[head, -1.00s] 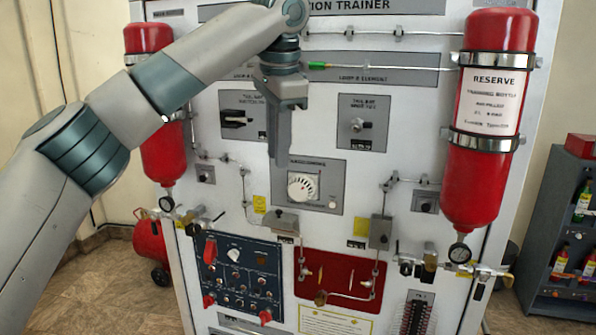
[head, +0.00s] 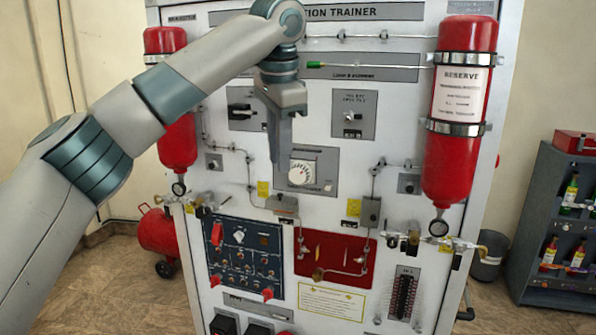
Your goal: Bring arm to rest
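My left arm comes in from the left in the head view and reaches up across the trainer panel (head: 400,100). My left gripper (head: 277,145) hangs downward in front of the panel, left of the white round dial (head: 301,172). Its fingers overlap from this angle, so I cannot tell whether they are open or shut. I see nothing held in it. Whether it touches the panel is not clear. My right gripper is not in view.
Red cylinders, including the reserve one (head: 458,110), flank the panel. A blue switch panel (head: 245,258) and a red panel (head: 331,254) sit low. A dark shelf with bottles (head: 552,225) stands right, a red tank (head: 158,235) left. Tiled floor shows at both sides.

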